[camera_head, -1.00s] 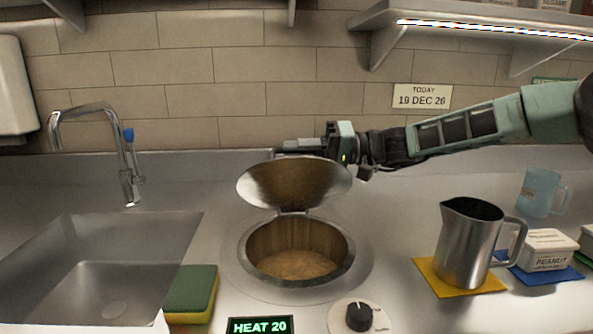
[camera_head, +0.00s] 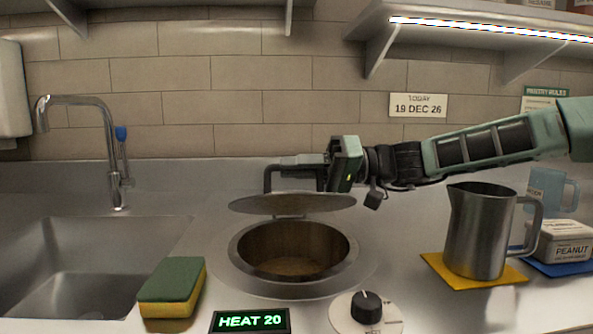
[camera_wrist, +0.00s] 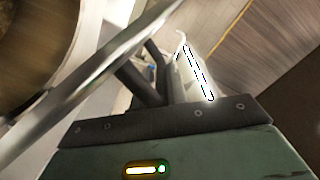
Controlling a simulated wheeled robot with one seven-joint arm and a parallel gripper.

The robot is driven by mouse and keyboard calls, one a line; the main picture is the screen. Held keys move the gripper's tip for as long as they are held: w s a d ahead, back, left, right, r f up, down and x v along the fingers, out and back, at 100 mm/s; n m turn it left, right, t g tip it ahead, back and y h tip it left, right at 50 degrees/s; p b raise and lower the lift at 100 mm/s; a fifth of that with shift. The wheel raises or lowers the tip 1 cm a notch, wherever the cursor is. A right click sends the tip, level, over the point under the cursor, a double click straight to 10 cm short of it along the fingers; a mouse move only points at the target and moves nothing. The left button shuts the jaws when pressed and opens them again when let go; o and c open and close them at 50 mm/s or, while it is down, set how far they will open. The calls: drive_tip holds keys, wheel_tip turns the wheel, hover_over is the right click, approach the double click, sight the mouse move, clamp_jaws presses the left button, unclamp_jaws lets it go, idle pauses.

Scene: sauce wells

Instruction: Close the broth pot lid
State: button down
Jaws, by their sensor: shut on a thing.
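The broth pot (camera_head: 240,258) is a round steel well sunk in the counter, with brownish broth low inside. Its round metal lid (camera_head: 292,205) is hinged at the back and hangs above the opening, tilted nearly level and seen almost edge-on, with a gap below. My gripper (camera_head: 300,163) is behind and above the lid, shut on its dark handle (camera_head: 268,178); the exact finger contact is hard to see. In the wrist view the lid (camera_wrist: 100,78) cuts across as a slanted metal edge, with the pot (camera_wrist: 78,45) beyond it.
A heat display (camera_head: 250,321) and knob (camera_head: 366,306) sit in front of the pot. A sponge (camera_head: 172,288) lies left, beside the sink (camera_head: 90,265). A steel pitcher (camera_head: 480,232) stands on a yellow mat (camera_head: 440,268) to the right, under my arm. A shelf (camera_head: 450,25) hangs above.

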drive_tip(key=shift+r, duration=0.1)
drive_tip(key=c, duration=1.5)
unclamp_jaws()
drive_tip(key=shift+s, duration=0.1)
drive_tip(key=shift+o, duration=0.2)
drive_tip(key=shift+d, duration=0.15)
drive_tip(key=d+p, duration=0.1)
drive_tip(key=d, duration=1)
drive_tip(key=shift+d, duration=0.4)
